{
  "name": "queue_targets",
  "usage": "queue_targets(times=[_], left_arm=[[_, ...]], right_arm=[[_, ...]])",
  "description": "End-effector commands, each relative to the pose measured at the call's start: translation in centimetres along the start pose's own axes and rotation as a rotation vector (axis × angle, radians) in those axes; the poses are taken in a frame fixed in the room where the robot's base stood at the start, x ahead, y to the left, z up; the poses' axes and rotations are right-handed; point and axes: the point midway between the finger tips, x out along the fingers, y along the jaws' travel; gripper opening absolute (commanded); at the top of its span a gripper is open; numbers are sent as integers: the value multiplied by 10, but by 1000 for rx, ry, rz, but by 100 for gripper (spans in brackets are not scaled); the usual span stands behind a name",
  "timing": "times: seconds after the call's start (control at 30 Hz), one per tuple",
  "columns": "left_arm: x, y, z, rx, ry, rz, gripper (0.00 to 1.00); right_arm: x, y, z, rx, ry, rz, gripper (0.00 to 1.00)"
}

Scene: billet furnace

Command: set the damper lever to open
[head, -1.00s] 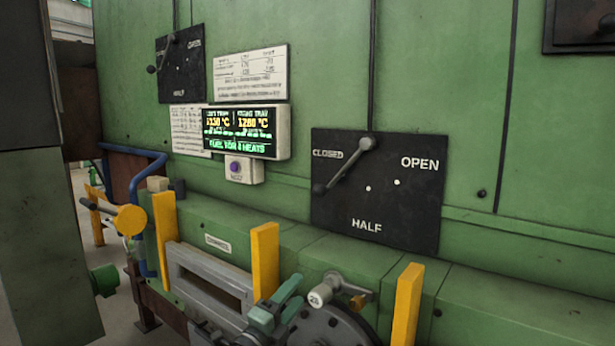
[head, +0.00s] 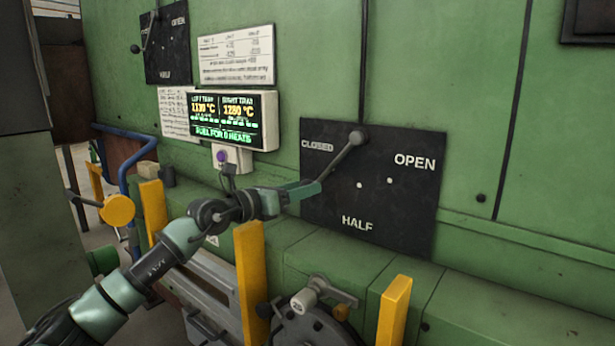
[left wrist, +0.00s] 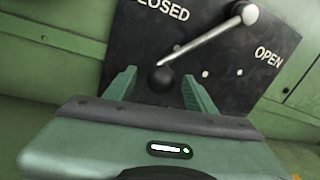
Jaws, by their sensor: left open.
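The damper lever (head: 340,160) is a grey rod on a black plate (head: 415,195) marked CLOSED, HALF and OPEN. Its pivot is at the plate's upper middle, and the rod slants down and left, on the CLOSED side. My left gripper (head: 308,189) is open in front of the plate's left edge and hides the lever's lower end in the head view. In the left wrist view, the lever's black knob (left wrist: 160,79) shows between the two spread green fingers (left wrist: 158,90); contact cannot be told. My right gripper is not in view.
A second lever plate (head: 168,45) is at upper left. A lit temperature display (head: 225,118) hangs behind my left arm. Yellow posts (head: 252,280) and a crank handle (head: 312,295) stand below the plate.

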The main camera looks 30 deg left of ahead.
Motion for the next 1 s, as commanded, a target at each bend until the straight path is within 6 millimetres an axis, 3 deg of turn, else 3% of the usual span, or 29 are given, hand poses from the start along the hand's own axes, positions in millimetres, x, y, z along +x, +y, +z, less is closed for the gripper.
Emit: queue_targets(times=[0.2, 0.47, 0.7, 1.0], left_arm=[[19, 0, 1, -2, 0, 1, 55], [21, 1, -1, -1, 1, 1, 55], [21, 1, -1, -1, 0, 1, 0], [20, 1, -1, -1, -1, 1, 0]], right_arm=[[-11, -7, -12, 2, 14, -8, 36], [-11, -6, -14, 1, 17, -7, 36], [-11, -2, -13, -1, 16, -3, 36], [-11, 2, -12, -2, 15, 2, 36]])
